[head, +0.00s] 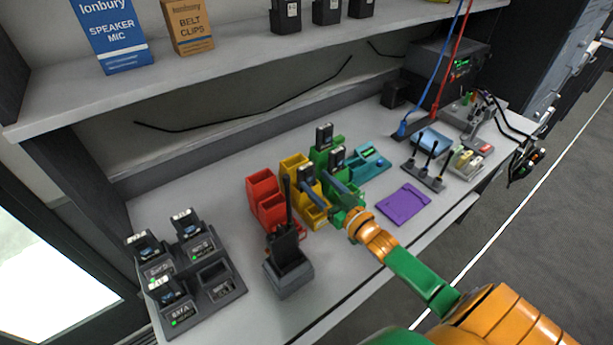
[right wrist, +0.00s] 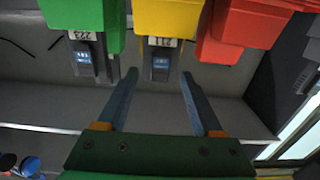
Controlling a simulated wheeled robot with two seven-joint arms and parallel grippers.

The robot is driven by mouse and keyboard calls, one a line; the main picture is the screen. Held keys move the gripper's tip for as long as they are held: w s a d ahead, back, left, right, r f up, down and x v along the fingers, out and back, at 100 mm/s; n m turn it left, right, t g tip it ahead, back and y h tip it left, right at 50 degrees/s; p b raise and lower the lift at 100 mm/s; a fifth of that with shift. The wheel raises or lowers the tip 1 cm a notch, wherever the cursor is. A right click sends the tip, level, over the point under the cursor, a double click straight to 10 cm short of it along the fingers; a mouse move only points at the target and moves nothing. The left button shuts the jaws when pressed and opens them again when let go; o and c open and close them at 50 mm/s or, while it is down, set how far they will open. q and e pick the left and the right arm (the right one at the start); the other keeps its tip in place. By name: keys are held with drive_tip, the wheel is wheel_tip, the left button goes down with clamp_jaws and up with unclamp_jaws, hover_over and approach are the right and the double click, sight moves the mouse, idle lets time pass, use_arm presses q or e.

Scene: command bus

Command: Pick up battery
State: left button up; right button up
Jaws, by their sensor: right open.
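A black battery (head: 306,174) stands in the yellow bin (head: 293,166). It also shows in the right wrist view (right wrist: 161,62), with a white number label. My right gripper (head: 315,179) is open, its two blue-grey fingers pointing at this bin. In the right wrist view the battery lies between the spread fingertips (right wrist: 158,75), with gaps on both sides. Two more batteries stand at the green bins, a rear one (head: 324,134) and a front one (head: 336,157). Several batteries (head: 187,222) sit in the charger (head: 228,287) at left. My left gripper is not in view.
Red bins (head: 263,186) stand left of the yellow ones. A radio (head: 285,243) with a tall antenna stands in front of them. A shelf (head: 200,75) overhangs the back.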

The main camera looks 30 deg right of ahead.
drive_tip(key=shift+w+a+f, duration=0.1)
drive_tip(key=shift+w+f, duration=0.15)
drive_tip(key=shift+w, duration=0.6)
drive_tip(key=shift+s+r, duration=0.1)
drive_tip(key=shift+s, duration=0.1)
drive_tip(key=c, duration=1)
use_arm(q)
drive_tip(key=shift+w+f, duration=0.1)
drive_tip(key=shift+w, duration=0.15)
use_arm(e)
clamp_jaws()
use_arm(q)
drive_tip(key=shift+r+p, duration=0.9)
use_arm(e)
wheel_tip(320, 180, up, 10)
